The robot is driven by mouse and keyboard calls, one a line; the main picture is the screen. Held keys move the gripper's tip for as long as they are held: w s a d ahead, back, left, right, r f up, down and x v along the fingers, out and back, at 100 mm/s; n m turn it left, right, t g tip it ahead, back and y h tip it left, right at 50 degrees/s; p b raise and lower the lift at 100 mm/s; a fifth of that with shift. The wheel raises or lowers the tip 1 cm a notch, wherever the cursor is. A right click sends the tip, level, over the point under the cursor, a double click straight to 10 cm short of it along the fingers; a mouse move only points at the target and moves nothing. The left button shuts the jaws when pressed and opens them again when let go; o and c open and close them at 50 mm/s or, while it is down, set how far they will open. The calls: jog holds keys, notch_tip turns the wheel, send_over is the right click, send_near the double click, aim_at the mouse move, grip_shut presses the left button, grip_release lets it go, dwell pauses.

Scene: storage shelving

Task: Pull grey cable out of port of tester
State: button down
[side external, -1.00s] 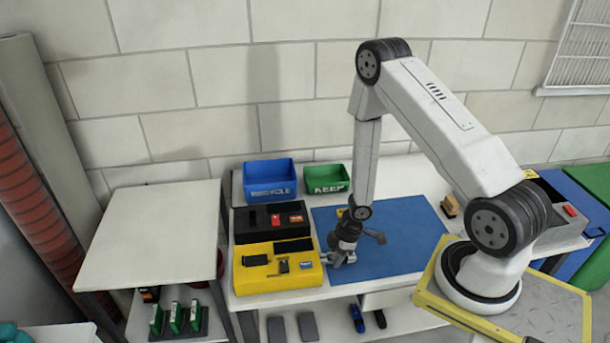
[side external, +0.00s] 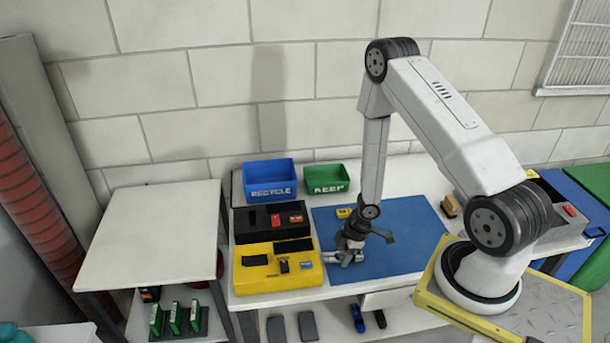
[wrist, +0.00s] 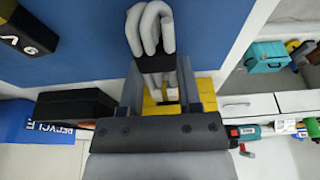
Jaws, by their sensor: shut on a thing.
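A yellow box (side external: 277,269), which looks like the tester, sits on the white bench left of the blue mat. Dark and grey parts lie in its top. My gripper (side external: 346,258) is low beside the box's right end, with a narrow gap showing. In the wrist view my gripper (wrist: 160,85) is shut on the grey cable, which shows as a looped grey bundle (wrist: 150,28) with a black band (wrist: 156,62) around it. Yellow surface (wrist: 206,95) shows behind the fingers. Whether the cable end is still in the port is hidden.
A black box (side external: 270,221) stands behind the yellow one. Behind it are a blue RECYCLE bin (side external: 270,181) and a green KEEP bin (side external: 327,179). A 9V battery (wrist: 28,32) lies on the blue mat (side external: 405,240), whose right part is clear.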

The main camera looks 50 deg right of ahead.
jog(key=shift+s+d, duration=0.7)
dwell(0.4)
jog(key=shift+s+f, duration=0.1)
jog(key=shift+f, duration=0.6)
dwell(0.9)
jog(key=shift+c, duration=1)
grip_release()
jog(key=shift+d+r, duration=0.1)
jog(key=shift+v, duration=4.15)
jog(key=shift+r, duration=0.1)
